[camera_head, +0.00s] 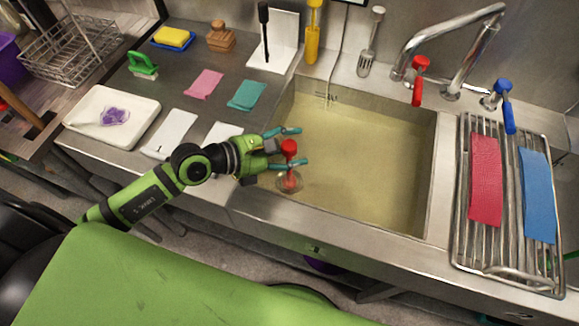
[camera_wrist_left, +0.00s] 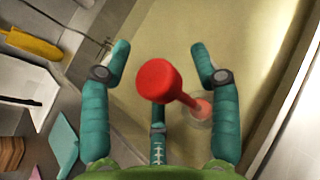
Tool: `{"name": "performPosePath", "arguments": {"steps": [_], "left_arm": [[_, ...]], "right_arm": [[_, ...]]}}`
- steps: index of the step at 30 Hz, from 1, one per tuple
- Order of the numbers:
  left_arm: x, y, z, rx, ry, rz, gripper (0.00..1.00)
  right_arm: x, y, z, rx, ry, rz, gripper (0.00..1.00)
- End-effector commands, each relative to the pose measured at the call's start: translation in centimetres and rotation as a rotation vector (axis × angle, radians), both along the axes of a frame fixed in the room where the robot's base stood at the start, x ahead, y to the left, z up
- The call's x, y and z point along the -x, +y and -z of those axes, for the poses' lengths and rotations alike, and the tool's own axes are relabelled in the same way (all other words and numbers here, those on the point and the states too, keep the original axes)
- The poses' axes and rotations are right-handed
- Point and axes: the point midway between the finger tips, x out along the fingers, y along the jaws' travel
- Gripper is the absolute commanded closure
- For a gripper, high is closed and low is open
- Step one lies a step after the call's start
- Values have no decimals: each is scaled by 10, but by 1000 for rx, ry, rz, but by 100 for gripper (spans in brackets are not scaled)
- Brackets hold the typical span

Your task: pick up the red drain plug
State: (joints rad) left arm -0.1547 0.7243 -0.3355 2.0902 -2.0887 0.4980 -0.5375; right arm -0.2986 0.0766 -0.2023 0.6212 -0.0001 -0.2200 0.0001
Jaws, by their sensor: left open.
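The red drain plug (camera_head: 289,149) stands upright in the left part of the sink, with a round red knob on a thin stem; its lower end sits in murky yellowish water and looks blurred. My left gripper (camera_head: 289,146) is open, with teal fingers on either side of the knob. In the left wrist view the knob (camera_wrist_left: 158,81) lies between the two spread fingers of the gripper (camera_wrist_left: 161,62), and its stem runs down to the lower right. I cannot tell whether a finger touches it. My right gripper is not in view.
The sink (camera_head: 335,223) has steel walls around the plug. A tap (camera_head: 450,92) with red and blue handles stands behind. A wire rack (camera_head: 462,190) with red and blue cloths lies at right. A white tray (camera_head: 136,132) and several cloths lie on the left counter.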

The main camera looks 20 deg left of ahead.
Motion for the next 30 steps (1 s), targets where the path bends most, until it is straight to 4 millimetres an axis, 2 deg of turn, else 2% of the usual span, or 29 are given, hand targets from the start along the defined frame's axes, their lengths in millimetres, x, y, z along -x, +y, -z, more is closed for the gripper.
{"name": "performPosePath", "arguments": {"steps": [4, 5, 6, 9, 22, 26, 30], "left_arm": [[0, 0, 0, 0, 0, 0, 38], [0, 0, 0, 0, 0, 0, 46], [0, 0, 0, 0, 0, 0, 62], [0, 0, 0, 1, 1, 0, 100], [0, 0, -3, 1, 0, 0, 100], [0, 0, -20, 3, -3, 1, 100], [0, 0, -49, 2, -8, 1, 100]], "right_arm": [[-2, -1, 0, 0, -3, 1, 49], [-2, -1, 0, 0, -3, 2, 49], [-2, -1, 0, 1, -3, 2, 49], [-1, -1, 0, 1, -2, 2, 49], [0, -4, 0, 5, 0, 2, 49], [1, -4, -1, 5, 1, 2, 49], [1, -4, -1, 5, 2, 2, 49]]}}
